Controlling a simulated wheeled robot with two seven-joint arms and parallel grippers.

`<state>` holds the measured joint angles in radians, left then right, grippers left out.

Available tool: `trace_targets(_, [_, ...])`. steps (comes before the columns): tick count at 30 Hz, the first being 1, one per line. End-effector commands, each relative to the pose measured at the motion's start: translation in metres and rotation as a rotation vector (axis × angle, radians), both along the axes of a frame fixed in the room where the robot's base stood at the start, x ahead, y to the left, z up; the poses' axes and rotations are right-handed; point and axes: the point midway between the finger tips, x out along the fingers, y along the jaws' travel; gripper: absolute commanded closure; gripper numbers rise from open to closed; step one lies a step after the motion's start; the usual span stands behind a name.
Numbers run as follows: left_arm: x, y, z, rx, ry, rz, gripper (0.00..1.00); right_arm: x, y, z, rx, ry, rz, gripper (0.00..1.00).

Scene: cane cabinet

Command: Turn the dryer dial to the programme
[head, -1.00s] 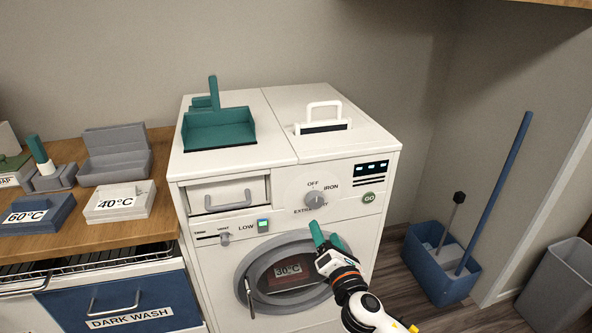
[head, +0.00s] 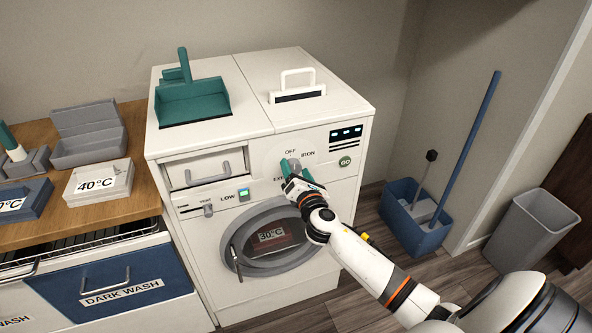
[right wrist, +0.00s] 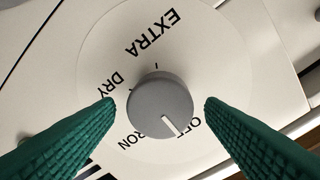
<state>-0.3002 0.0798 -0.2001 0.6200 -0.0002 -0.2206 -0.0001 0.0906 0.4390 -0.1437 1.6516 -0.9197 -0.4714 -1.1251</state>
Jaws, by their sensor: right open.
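The dryer dial (head: 295,165) is a round grey knob on the white dryer's front panel, with OFF above and IRON to its right. In the right wrist view the dial (right wrist: 160,100) has a white pointer line aimed down and right, close to the OFF lettering. EXTRA and DRY are also readable there. My right gripper (head: 297,170) is open at the dial. Its two green fingers show on either side of the knob in the right wrist view, with a gap on each side. In the head view the gripper partly hides the dial and its lower lettering. My left gripper is not in view.
The round door (head: 235,255) lies below. A teal dustpan (head: 195,101) sits on top.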

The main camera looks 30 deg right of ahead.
Motion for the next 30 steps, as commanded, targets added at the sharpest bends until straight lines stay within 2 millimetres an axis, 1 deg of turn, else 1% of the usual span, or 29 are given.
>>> trace_targets(3, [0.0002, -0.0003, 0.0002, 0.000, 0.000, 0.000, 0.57, 0.0049, -0.0011, 0.0002, 0.001, 0.000, 0.001, 0.36])
trace_targets(10, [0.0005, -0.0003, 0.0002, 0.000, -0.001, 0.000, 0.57, 0.0052, -0.0011, 0.0001, 0.001, 0.000, 0.001, 0.36])
trace_targets(11, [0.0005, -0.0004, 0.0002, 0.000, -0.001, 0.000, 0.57, 0.0052, -0.0011, 0.0001, 0.001, 0.000, 0.001, 0.38])
trace_targets(18, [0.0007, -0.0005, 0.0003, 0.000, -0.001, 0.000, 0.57, 0.0050, -0.0013, 0.0000, 0.001, 0.000, 0.000, 0.77])
trace_targets(19, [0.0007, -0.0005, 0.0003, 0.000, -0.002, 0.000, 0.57, 0.0050, -0.0013, 0.0000, 0.001, 0.000, 0.000, 0.81])
trace_targets(26, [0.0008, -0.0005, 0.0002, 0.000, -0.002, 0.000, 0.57, 0.0049, -0.0014, -0.0001, 0.020, -0.004, 0.000, 0.81])
trace_targets(30, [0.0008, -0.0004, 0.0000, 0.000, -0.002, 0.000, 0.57, 0.0048, -0.0017, -0.0002, 0.069, -0.016, -0.001, 0.81])
